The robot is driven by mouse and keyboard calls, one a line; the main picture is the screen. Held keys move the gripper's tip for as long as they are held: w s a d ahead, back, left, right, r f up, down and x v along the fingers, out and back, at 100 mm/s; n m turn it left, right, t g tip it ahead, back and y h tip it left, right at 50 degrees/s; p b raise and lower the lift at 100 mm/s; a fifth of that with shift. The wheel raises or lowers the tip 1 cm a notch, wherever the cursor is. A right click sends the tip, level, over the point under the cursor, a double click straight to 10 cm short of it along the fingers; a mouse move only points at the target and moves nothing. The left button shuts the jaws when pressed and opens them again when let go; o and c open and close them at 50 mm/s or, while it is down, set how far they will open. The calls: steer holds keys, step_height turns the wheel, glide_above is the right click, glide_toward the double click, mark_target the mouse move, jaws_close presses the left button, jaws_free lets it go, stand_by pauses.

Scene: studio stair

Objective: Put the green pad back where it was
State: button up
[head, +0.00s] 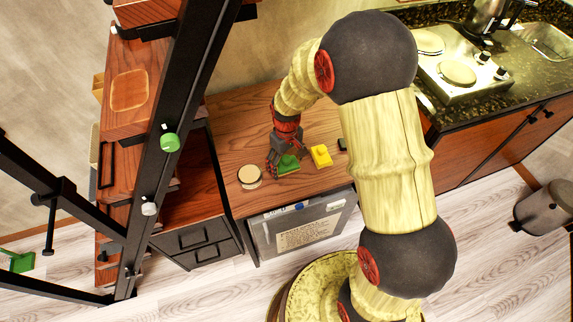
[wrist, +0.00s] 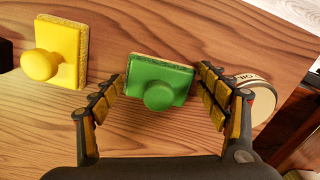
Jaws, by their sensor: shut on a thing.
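The green pad (wrist: 158,78), a flat block with a round green knob, is between the two fingers of my gripper (wrist: 160,82) in the wrist view. My gripper is shut on it from its left and right sides. In the head view the green pad (head: 289,164) shows beside my gripper (head: 277,164), low over the wooden counter (head: 233,132). I cannot tell whether its underside touches the wood.
A yellow pad (wrist: 62,52) with a round knob lies close by; it also shows in the head view (head: 321,156). A round tin (head: 249,176) stands on the other side, near my finger. A small dark object (head: 343,144) lies beyond the yellow pad. Black stair rails (head: 185,95) rise at left.

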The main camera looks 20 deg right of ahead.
steer(key=o, duration=1.1)
steer(key=shift+o, duration=0.2)
step_height(320, 180, up, 12)
steer(key=p, duration=0.4)
step_height(320, 180, up, 10)
steer(key=f+t, duration=0.1)
glide_above(287, 160)
steer(key=s, duration=0.3)
steer(key=s+r+m+t, duration=0.3)
steer(key=s+r+t, duration=0.1)
steer(key=s+r, duration=1)
steer(key=s, duration=0.4)
steer(key=shift+s+r+m+t, duration=0.25)
steer(key=shift+s+m+t, duration=0.05)
